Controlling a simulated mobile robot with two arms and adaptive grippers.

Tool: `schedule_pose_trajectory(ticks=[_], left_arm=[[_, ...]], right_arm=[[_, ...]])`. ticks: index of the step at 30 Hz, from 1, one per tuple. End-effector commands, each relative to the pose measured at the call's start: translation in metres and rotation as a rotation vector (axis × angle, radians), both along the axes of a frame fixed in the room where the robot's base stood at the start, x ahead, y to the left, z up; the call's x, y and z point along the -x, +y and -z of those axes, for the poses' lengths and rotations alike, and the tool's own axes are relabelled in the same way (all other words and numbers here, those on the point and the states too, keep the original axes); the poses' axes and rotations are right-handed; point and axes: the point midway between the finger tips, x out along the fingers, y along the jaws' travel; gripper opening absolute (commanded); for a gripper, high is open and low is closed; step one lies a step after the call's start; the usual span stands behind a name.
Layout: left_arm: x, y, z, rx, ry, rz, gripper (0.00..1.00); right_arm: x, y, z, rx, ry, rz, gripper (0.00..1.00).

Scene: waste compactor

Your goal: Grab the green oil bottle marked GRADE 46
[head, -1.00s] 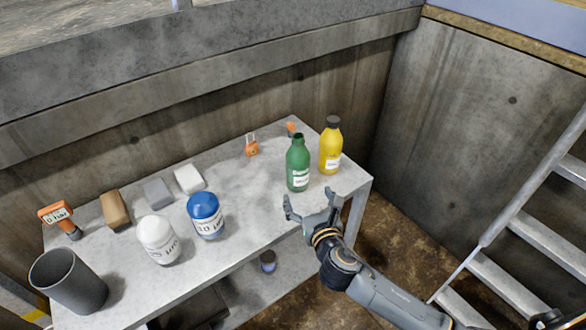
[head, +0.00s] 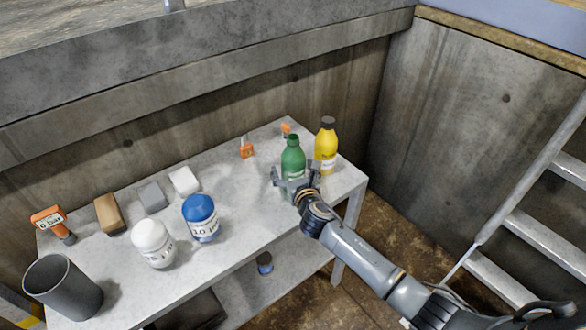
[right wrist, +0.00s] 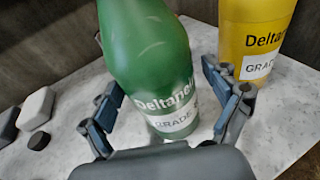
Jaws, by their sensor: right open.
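The green oil bottle (head: 293,157) stands upright near the right end of the grey table (head: 240,212). In the right wrist view the green bottle (right wrist: 150,62) shows "Deltare" and a white label reading "GRADE"; the number is hidden. My right gripper (head: 296,178) is at the bottle's front. In the right wrist view its open fingers (right wrist: 170,105) stand on either side of the bottle's lower part, with a gap visible at each side. The yellow bottle (head: 326,150) stands just right of the green one, outside the fingers. My left gripper is not in view.
Blue-capped (head: 201,215) and white (head: 152,242) jars, a dark cup (head: 64,288), an orange gauge (head: 50,222) and several blocks are on the table's left half. Small orange items (head: 247,150) lie behind. A concrete wall is behind, a metal ladder (head: 520,240) right.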

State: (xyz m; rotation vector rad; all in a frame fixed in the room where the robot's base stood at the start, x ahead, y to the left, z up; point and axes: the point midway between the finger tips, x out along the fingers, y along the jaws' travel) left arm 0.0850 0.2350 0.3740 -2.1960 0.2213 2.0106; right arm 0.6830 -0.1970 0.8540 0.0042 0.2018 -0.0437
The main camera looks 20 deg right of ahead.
Motion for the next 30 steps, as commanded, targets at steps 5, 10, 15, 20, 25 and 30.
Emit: schedule_pose_trajectory(ticks=[5,10,15,20,25,30], left_arm=[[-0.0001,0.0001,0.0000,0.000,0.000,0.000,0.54],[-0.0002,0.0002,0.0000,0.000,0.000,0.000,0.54],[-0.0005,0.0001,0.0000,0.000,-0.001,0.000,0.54],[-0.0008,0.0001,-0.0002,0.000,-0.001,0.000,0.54],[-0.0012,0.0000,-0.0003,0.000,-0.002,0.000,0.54],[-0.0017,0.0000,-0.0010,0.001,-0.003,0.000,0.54]], right_arm=[[-0.0012,-0.0004,0.0001,0.001,0.000,0.000,0.89],[-0.0010,-0.0002,0.0002,0.000,0.000,0.000,0.64],[-0.0008,-0.0002,0.0003,0.000,0.000,0.000,0.29],[-0.0013,-0.0002,-0.0014,0.000,-0.003,0.000,0.13],[-0.0012,-0.0002,-0.0013,0.000,-0.002,0.000,0.13],[-0.0014,-0.0001,-0.0041,0.000,-0.003,-0.001,0.13]])
